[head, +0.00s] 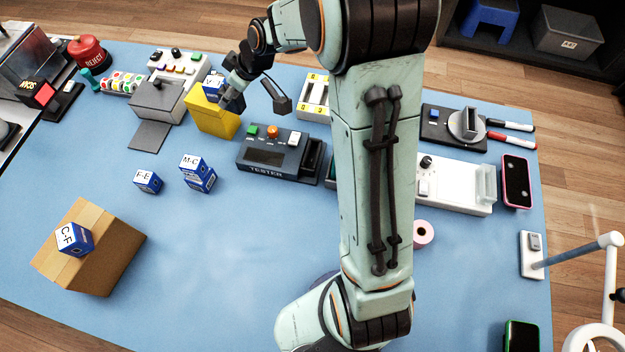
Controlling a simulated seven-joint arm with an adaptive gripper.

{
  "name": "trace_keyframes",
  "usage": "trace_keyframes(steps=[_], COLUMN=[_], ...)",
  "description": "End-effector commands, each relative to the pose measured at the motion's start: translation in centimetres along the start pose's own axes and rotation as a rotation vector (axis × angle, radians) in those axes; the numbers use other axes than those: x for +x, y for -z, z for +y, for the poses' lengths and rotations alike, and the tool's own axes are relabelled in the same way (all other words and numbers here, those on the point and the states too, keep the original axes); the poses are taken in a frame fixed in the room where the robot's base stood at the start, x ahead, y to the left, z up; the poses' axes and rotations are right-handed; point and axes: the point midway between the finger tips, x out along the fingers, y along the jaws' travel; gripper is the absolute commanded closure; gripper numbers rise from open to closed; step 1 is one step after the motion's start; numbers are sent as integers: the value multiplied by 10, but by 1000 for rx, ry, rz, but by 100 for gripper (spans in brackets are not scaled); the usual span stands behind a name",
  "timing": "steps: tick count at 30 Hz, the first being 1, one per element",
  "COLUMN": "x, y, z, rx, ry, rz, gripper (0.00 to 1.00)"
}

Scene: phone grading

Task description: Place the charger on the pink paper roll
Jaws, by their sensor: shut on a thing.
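The pink paper roll (424,233) stands on the blue mat, right of my arm; its left edge is close to the arm's outline, which may hide part of it. My gripper (229,95) is at the back left, over the yellow bin (212,122), far from the roll. It is shut on a blue and white box (213,83), whose label is partly hidden by the fingers. Whether the box touches the bin is hard to tell. I cannot tell for certain which thing is the charger.
A tester (268,158) sits right of the bin. A white device (455,190) and a pink-edged phone (516,182) lie behind the roll.

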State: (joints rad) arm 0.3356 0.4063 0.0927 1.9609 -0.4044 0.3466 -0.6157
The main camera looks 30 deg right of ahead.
Motion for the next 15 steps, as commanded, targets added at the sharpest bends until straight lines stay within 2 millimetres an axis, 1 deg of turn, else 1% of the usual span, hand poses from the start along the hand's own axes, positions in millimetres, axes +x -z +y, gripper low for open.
trace_keyframes(steps=[1, 2, 3, 5, 6, 7, 8, 9, 11, 12, 14, 15], x=[-15, -23, -35, -53, -66, -76, -86, -99, -120, -133, -152, -164], y=[-24, -38, -57, -86, -107, -122, -138, -159, -190, -210, -239, -257], z=[21, 30, 42, 57, 64, 69, 73, 76, 77, 75, 69, 63], rx=[34, 47, 66, 94, 114, 129, 144, 165, 198, 219, 252, 274], ry=[-20, -28, -40, -58, -69, -79, -89, -101, -122, -136, -157, -171], rz=[-1, 0, 0, 1, 1, 1, 2, 1, 2, 3, 3, 3], gripper=[100, 100, 100, 100, 100, 100, 100, 100, 100, 100, 100, 100])
